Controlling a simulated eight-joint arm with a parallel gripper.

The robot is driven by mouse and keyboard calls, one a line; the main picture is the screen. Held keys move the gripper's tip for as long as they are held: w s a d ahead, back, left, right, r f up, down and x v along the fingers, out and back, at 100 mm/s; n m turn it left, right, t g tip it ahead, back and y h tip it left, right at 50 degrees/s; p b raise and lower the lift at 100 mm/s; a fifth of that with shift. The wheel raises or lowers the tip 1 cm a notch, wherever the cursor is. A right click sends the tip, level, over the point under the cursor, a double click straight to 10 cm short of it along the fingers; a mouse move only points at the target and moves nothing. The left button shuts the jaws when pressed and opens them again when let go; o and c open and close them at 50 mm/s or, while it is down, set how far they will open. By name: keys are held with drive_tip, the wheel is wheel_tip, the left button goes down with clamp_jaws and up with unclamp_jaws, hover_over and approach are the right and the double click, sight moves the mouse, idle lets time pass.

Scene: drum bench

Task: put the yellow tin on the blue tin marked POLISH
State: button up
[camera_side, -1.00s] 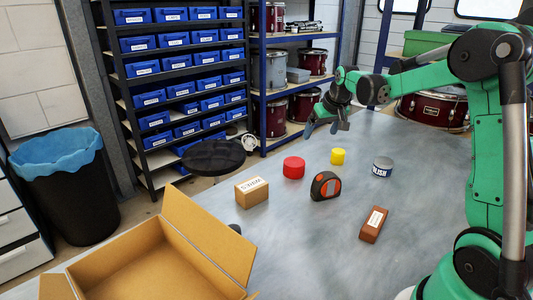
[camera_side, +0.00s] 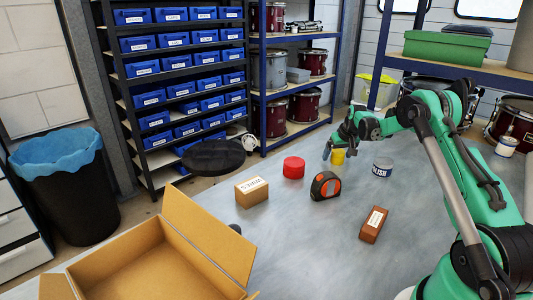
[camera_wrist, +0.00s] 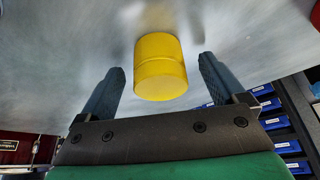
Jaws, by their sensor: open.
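The yellow tin (camera_side: 338,157) stands on the grey bench. My gripper (camera_side: 341,148) is at the tin in the side view and partly covers its upper part. In the wrist view the yellow tin (camera_wrist: 160,67) lies ahead between the two blue-grey fingers of my gripper (camera_wrist: 156,80), which are open with a gap on each side of it. The blue tin (camera_side: 382,168), with a grey lid and a label partly readable as "LISH", stands upright to the right of the yellow tin, with nothing on it. It is not seen in the wrist view.
A red tin (camera_side: 294,167), a tape measure (camera_side: 325,185), a labelled cardboard box (camera_side: 251,191) and a brown labelled block (camera_side: 374,225) stand on the bench. An open carton (camera_side: 160,262) is at the front left. The bench between the yellow and blue tins is clear.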

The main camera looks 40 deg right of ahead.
drive_tip(key=shift+c, duration=0.2)
clamp_jaws()
wheel_tip(320, 180, up, 20)
drive_tip(key=f, duration=0.1)
wheel_tip(320, 180, up, 5)
drive_tip(key=m, duration=0.3)
hover_over(383, 158)
drive_tip(key=a, duration=0.1)
drive_tip(key=shift+g+h, duration=0.4)
drive_tip(key=shift+h, duration=0.1)
drive_tip(key=f, duration=1.9)
drive_tip(key=shift+s+f, duration=0.2)
drive_tip(key=shift+s, duration=0.2)
